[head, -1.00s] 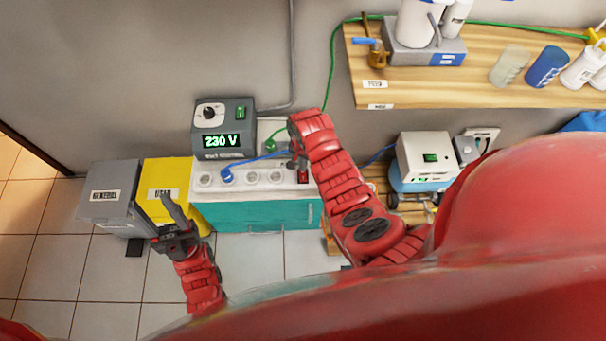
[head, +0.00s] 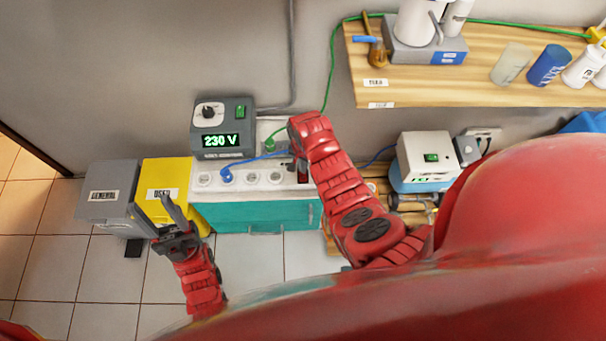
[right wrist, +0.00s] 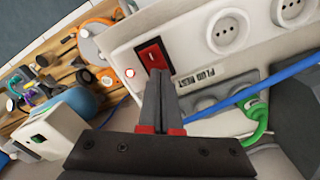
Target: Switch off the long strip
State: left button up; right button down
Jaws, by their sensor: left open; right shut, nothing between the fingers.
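The long strip (head: 262,190) is a white bar with several round sockets, lying along the top of a teal cabinet. A blue plug sits in one socket. Its red rocker switch (right wrist: 152,56) is at the end of the strip, with a small red round light (right wrist: 130,73) beside it. My right gripper (right wrist: 160,76) is shut and empty, its tips right at the lower edge of the switch; I cannot tell whether they touch. In the head view my right arm partly covers that end. My left gripper (head: 174,215) is open and empty, in front of the yellow bin (head: 163,183).
A grey box reading 230 V (head: 221,130) stands behind the strip. A blue cable (right wrist: 275,85) and a green plug (right wrist: 256,115) lie close to my right gripper. A grey bin (head: 108,190) stands left; a wooden shelf (head: 430,94) juts out at the upper right.

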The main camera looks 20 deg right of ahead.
notch_tip(320, 180, up, 7)
jog(key=p, duration=0.6)
dwell(0.7)
